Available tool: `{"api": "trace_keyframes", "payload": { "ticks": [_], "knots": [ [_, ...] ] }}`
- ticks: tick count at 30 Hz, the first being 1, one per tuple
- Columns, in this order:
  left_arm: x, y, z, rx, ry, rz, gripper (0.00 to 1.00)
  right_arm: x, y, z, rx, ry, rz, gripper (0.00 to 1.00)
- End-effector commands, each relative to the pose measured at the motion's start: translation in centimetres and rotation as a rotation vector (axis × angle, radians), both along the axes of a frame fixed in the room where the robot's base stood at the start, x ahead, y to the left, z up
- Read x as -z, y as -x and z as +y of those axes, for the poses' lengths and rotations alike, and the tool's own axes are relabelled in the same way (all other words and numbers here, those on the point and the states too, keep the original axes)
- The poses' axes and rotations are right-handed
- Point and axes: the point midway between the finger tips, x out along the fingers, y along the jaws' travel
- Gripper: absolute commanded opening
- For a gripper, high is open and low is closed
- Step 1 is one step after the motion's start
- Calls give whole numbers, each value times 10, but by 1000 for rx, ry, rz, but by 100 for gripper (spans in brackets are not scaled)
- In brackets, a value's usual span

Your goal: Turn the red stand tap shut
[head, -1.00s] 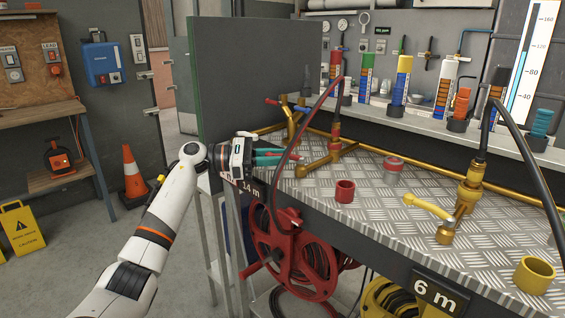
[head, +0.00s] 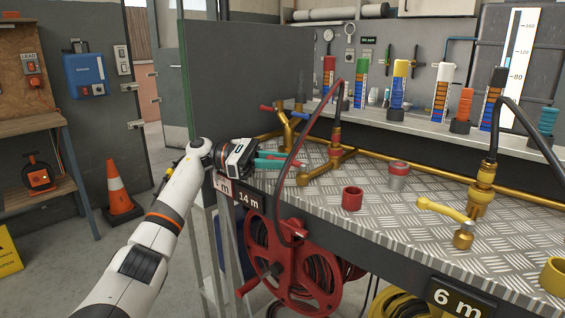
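The red stand tap (head: 325,165) is a brass fitting on the tread-plate bench, with a black-and-red hose rising from it. Its brass outlet end (head: 303,178) points towards the bench's front edge. My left gripper (head: 287,160) reaches in from the left at the bench's front left corner. Its teal fingers are close together at the tap's red lever (head: 298,163), which shows only as a small red piece by the fingertips. The fingers hide the rest, so I cannot tell whether they grip it. My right gripper is out of view.
A brass stand with blue and red levers (head: 285,122) stands behind my gripper, near a green-grey panel (head: 225,85). A red cup (head: 352,198) and a yellow-lever tap (head: 445,212) stand to the right. A red hose reel (head: 300,265) hangs below.

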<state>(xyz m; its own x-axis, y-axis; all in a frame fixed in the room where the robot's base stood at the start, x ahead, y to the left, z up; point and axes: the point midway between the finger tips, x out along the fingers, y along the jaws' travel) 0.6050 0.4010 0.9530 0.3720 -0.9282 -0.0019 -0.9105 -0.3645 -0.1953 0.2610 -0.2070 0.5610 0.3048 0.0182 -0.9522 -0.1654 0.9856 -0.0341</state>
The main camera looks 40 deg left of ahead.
Motion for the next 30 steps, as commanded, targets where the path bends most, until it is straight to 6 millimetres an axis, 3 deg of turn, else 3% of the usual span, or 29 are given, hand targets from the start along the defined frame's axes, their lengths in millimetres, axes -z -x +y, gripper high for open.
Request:
{"api": "trace_keyframes", "payload": {
  "ticks": [7, 8, 11, 22, 30],
  "knots": [
    [0, 0, 0, 2, 0, -1, 0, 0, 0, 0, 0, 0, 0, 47],
    [0, 0, -1, 2, 0, -1, 22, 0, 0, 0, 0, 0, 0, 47],
    [0, 0, -1, 2, 1, -1, 35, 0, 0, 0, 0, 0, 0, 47],
    [0, 3, 7, -1, 1, 0, 35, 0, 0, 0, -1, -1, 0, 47],
    [-2, 22, 57, -4, 2, 0, 35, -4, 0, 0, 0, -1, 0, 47]
  ]
}}
